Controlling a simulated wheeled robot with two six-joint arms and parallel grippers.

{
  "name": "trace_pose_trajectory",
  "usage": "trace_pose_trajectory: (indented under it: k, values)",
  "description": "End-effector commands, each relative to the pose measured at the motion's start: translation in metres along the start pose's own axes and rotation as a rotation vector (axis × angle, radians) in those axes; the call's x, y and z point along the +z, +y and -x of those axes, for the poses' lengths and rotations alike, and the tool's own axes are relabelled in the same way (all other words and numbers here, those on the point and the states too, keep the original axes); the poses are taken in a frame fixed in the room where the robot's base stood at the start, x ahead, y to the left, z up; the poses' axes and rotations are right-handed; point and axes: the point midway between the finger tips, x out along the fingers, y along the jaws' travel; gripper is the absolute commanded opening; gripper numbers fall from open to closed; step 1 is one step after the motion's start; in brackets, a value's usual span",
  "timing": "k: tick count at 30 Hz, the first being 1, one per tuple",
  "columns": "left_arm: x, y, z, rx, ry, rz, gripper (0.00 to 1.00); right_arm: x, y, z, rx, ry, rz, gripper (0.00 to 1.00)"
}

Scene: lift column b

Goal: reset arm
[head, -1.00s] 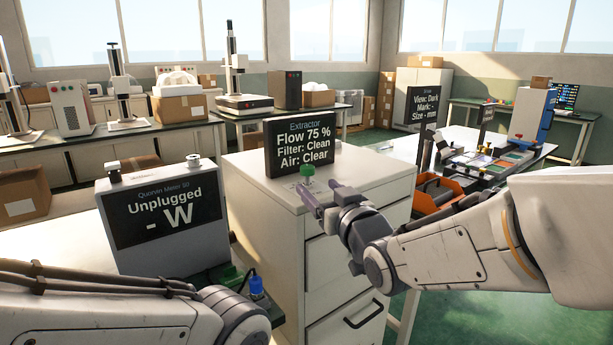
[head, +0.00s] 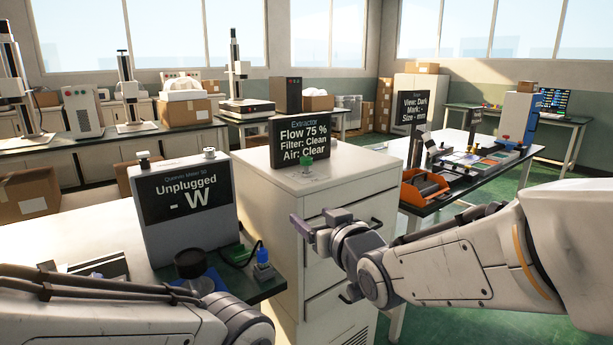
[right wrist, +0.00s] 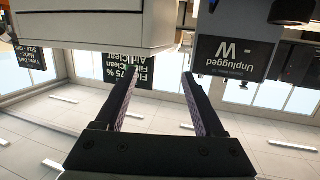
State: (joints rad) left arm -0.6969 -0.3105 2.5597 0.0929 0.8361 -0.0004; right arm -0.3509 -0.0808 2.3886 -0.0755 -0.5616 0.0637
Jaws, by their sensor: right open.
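My right gripper (head: 308,226) is in front of the white drawer cabinet (head: 258,190), below and apart from the green knob (head: 307,163) on its top. In the right wrist view its two dark fingers (right wrist: 160,78) are spread apart with nothing between them. My left arm shows only at the lower left of the head view; its gripper is out of view.
The extractor display (head: 300,142) stands on the cabinet. The Quorvin meter (head: 187,205), reading "Unplugged", is on the left bench, with a black round thing (head: 190,263) in front. An orange tray (head: 424,188) is on the right table.

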Motion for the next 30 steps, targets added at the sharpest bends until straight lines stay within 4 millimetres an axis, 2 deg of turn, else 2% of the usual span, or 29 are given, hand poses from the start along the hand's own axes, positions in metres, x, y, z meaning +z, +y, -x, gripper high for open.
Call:
trace_pose_trajectory:
  k: [5, 11, 14, 18, 21, 28, 30]
  values:
    - [0.0, 0.0, 0.0, 0.0, -0.001, 0.0, 0.5, 0.034, -0.015, 0.011, -0.022, -0.152, 0.002, 0.71]
    - [0.0, 0.0, 0.0, 0.0, -0.001, 0.0, 0.5, 0.089, -0.038, 0.041, -0.06, -0.406, 0.011, 0.71]
    - [0.0, 0.0, 0.0, 0.0, -0.001, 0.0, 0.5, 0.126, -0.053, 0.071, -0.092, -0.59, 0.026, 0.71]
    - [0.0, 0.0, 0.0, 0.0, -0.001, 0.0, 0.5, 0.174, -0.07, 0.13, -0.142, -0.87, 0.063, 0.71]
    - [0.0, 0.0, 0.0, 0.0, -0.001, 0.0, 0.5, 0.197, -0.078, 0.171, -0.174, -1.037, 0.091, 0.71]
    - [0.0, 0.0, 0.0, 0.0, -0.001, 0.0, 0.5, 0.227, -0.083, 0.258, -0.237, -1.357, 0.162, 0.71]
    - [-0.001, 0.002, 0.026, 0.0, -0.002, 0.0, 0.5, 0.199, -0.083, 0.258, -0.232, -1.346, 0.156, 0.71]
